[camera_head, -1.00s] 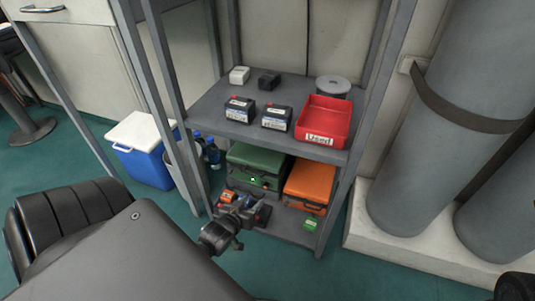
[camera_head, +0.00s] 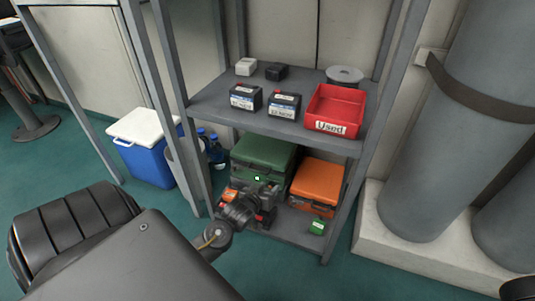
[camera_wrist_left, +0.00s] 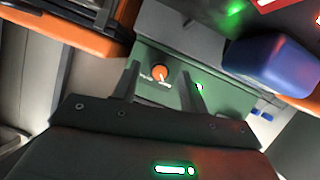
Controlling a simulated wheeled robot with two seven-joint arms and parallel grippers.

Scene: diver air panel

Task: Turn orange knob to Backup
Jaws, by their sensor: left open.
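The orange knob (camera_wrist_left: 160,73) is on the front of the green case (camera_wrist_left: 205,45) in the left wrist view, with small white lettering beside it that I cannot read. In the head view the green case (camera_head: 264,152) stands on the lower shelf; the knob is hidden behind my arm there. My left gripper (camera_wrist_left: 161,76) is open, its two fingers on either side of the knob in the picture, with gaps between. I cannot tell whether the fingertips reach it in depth. In the head view the left gripper (camera_head: 262,190) is in front of the case.
An orange case (camera_head: 317,182) stands right of the green one, with a small green block (camera_head: 317,227) in front. The upper shelf (camera_head: 215,115) holds batteries and a red bin (camera_head: 335,112). A blue cooler (camera_head: 147,155) is left; grey cylinders (camera_head: 440,140) are right.

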